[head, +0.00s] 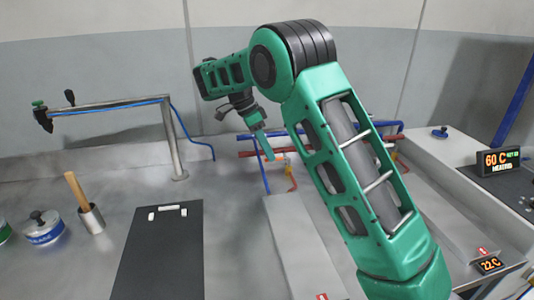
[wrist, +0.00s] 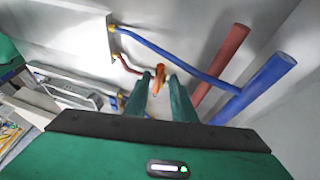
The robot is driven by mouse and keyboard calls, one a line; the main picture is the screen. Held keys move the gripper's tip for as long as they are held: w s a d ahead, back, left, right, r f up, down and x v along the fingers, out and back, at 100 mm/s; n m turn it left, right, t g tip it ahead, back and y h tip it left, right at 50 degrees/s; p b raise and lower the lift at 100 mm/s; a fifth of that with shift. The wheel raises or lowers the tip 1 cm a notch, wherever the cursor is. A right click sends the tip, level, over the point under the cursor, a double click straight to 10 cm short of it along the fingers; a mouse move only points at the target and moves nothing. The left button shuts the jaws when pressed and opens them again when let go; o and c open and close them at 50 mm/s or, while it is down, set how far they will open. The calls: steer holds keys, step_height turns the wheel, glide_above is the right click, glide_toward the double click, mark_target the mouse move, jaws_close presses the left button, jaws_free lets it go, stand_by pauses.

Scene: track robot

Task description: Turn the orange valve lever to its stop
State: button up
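The orange valve lever (wrist: 160,74) shows in the wrist view between the tips of my gripper's two green fingers. My gripper (wrist: 158,82) is open, with a visible gap on each side of the lever. In the head view my gripper (head: 268,153) points down at the pipework, and the orange lever (head: 280,157) shows right beside its fingertips. How deep the lever sits between the fingers is hard to tell. The valve body is mostly hidden.
Blue pipes (wrist: 185,57) and a red pipe (wrist: 222,68) run close around the lever. A metal post with a horizontal arm (head: 172,140) stands to the left. A black mat (head: 160,250) lies on the steel counter. A display (head: 498,161) reads 60 C.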

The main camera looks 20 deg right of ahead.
steer(key=shift+s+d+f, duration=0.1)
steer(key=shift+d, duration=0.05)
steer(key=v, duration=1.1)
stand_by(0.4)
steer(key=shift+f, duration=0.15)
